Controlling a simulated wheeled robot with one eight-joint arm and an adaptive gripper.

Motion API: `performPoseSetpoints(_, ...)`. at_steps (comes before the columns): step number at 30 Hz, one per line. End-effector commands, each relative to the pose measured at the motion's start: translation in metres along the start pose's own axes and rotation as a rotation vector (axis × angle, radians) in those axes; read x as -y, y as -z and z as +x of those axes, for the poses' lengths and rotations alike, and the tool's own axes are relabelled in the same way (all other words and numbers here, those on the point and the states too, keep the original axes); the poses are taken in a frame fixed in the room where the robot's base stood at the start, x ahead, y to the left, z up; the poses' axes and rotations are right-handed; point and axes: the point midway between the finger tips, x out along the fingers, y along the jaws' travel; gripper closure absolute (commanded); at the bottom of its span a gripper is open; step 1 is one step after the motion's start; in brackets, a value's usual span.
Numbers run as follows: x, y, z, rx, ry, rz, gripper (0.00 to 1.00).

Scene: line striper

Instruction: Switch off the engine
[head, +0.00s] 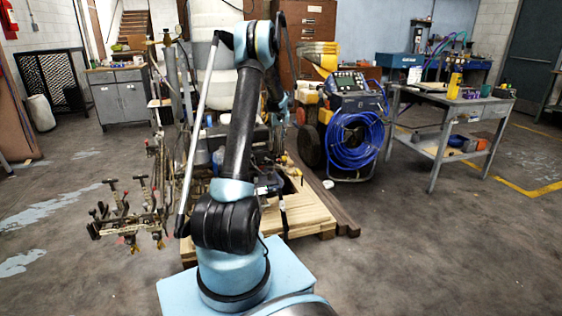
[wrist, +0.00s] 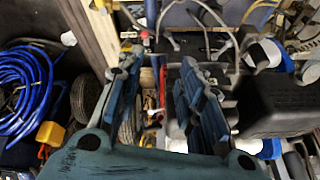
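The line striper (head: 125,215) stands on a wooden pallet, largely hidden behind my arm in the head view. Its engine area (head: 270,180) is cluttered and partly covered, and I cannot pick out the engine switch. In the wrist view my gripper (wrist: 160,75) points into the machine, its two blue-padded fingers apart with nothing held between them. Metal tubes, cables and small red parts show between and beyond the fingers. A black box-shaped part (wrist: 278,103) lies right of the fingers. In the head view the gripper is mostly hidden behind the arm.
The wooden pallet (head: 300,212) sits under the machine. A wheeled unit with a blue hose coil (head: 352,142) stands to the right; the coil also shows in the wrist view (wrist: 25,85). A grey workbench (head: 440,150) is farther right. Floor is clear at front right.

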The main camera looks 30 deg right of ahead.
Motion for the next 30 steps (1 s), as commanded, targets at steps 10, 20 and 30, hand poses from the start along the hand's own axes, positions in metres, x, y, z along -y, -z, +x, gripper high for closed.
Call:
performPoseSetpoints(10,-0.035,0.006,0.034,-0.011,-0.006,0.021,0.66)
performPoseSetpoints(20,-0.034,0.007,0.077,-0.011,-0.006,0.020,0.66)
performPoseSetpoints(30,-0.034,0.007,0.129,-0.011,-0.006,0.019,0.66)
